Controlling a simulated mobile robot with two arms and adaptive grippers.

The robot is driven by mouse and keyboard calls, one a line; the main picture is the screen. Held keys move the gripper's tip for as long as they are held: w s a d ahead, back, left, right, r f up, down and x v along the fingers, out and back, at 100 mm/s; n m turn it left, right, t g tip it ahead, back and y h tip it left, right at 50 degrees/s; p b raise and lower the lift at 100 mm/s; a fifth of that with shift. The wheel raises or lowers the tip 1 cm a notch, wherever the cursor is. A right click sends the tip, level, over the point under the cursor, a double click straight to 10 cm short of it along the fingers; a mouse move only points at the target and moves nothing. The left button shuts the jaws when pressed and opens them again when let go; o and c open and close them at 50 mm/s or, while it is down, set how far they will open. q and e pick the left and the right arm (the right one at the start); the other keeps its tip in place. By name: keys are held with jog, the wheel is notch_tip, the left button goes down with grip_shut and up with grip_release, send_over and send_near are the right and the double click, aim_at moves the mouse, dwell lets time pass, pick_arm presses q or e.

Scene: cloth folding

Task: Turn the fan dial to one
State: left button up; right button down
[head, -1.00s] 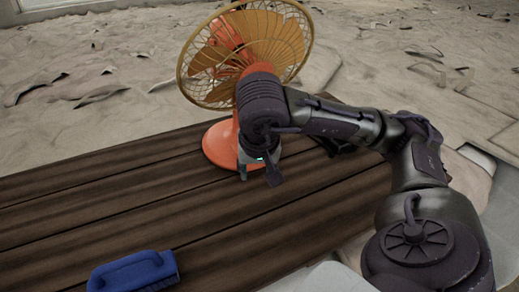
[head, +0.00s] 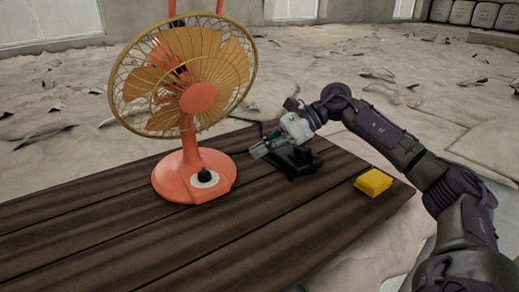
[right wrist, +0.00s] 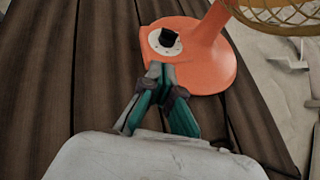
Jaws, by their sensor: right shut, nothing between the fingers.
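The orange fan (head: 197,97) with a yellow-brown cage stands upright on the wooden table. Its black dial (head: 204,177) sits on a white disc at the front of the orange base (head: 174,184). The dial also shows in the right wrist view (right wrist: 168,37), with its black knob raised above the disc; I cannot read its markings. My right gripper (head: 257,152) is to the right of the base, apart from the dial and empty. In the right wrist view its closed fingertips (right wrist: 160,70) appear just below the disc. My left gripper is not in view.
A black object (head: 302,160) lies on the table (head: 110,225), partly behind my right gripper. A yellow block (head: 373,182) lies near the table's right edge. The table in front of the fan is clear.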

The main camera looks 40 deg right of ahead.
jog(key=p, duration=0.3)
send_near(206, 175)
jog(key=f, duration=0.1)
jog(key=a+f, duration=0.1)
jog(key=w+f, duration=0.1)
jog(key=shift+a+f, duration=0.15)
jog(key=shift+a, duration=0.15)
jog(key=shift+w+a+p, duration=0.3)
jog(key=shift+a+p, duration=0.2)
jog(key=shift+a, duration=0.1)
jog(key=shift+w+a+p, duration=0.3)
jog(key=shift+a+p, duration=0.15)
jog(key=shift+a, duration=0.1)
jog(key=shift+w+a+f, duration=0.15)
jog(key=shift+w+a, duration=0.15)
jog(key=shift+a, duration=0.3)
jog(key=shift+d+f, duration=0.1)
